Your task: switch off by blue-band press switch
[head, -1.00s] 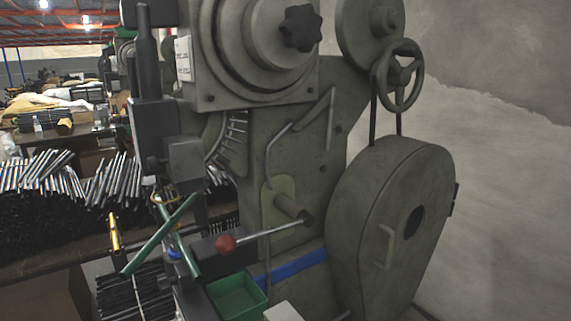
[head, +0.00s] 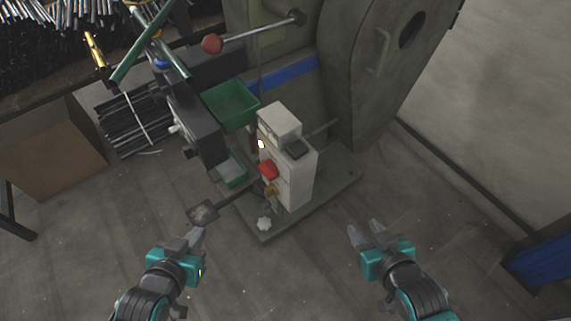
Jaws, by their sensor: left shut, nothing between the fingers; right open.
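The press (head: 335,70) stands upright with a blue band (head: 285,74) across its lower body. A pale switch box (head: 295,180) stands on the press's base in front of the band. Its front carries a red button (head: 268,169), a small lit lamp (head: 261,144) and a yellowish knob (head: 271,189). My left gripper (head: 196,231) is shut and empty, low and left of the box. My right gripper (head: 364,229) is open and empty, low and right of the box. Both are apart from it.
A foot pedal (head: 203,212) lies by the base plate (head: 336,194). A cardboard box (head: 50,150) stands at left and a blue crate (head: 541,258) at right.

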